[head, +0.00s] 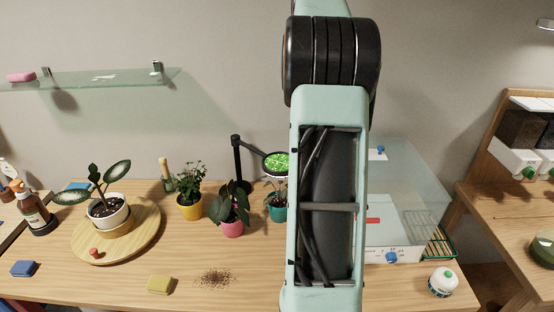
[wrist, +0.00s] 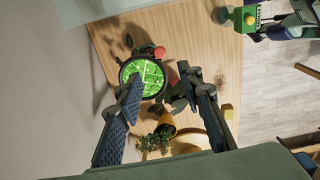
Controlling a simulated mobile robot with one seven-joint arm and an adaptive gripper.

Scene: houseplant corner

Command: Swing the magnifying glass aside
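The magnifying glass (head: 277,163) is a round lens in a dark rim, showing bright green. It hangs on a black jointed stand (head: 239,160) at the back of the table, above the small plant in the teal pot (head: 277,212). In the wrist view the lens (wrist: 146,73) lies ahead, near the left finger. My gripper (wrist: 160,75) is open, with nothing between its fingers. The left fingertip overlaps the lens's lower edge in the picture; I cannot tell whether they touch. In the head view my arm hides the gripper.
A yellow pot (head: 189,208) and a pink pot (head: 232,224) stand left of the teal one. A white-potted plant stands on a round wooden board (head: 146,235). Spilled soil (head: 215,279) and a yellow sponge (head: 160,285) lie in front. A clear case (head: 415,180) stands right.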

